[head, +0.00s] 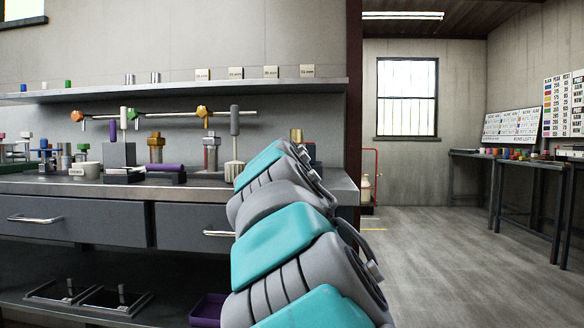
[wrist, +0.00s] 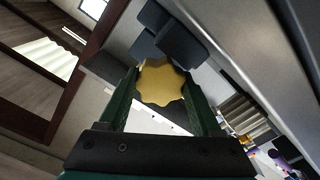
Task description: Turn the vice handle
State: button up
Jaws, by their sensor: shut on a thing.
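A gold, lobed knob (wrist: 162,84), which looks like the vice handle, shows in the middle of the wrist view. Dark grey blocks (wrist: 172,38) just beyond it look like the vice body. My gripper (wrist: 160,76) has its two green fingers on either side of the knob and is shut on it. In the head view my teal and grey arm reaches over the bench's right end and hides my gripper. A gold piece (head: 296,135) and part of a dark grey block (head: 309,151) show just behind the arm; I cannot tell whether they belong to the vice.
The grey workbench (head: 338,190) carries several tools and blocks to the left of my arm. A shelf (head: 180,91) and a rail with coloured knobs (head: 160,114) are above it. The floor (head: 440,245) to the right is clear.

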jog(key=shift+f+m, duration=0.1)
jog(key=shift+m, duration=0.5)
jog(key=o, duration=1.4)
jog(key=shift+s, duration=0.15)
jog(key=shift+s+a, duration=0.15)
jog(key=shift+s, duration=3.6)
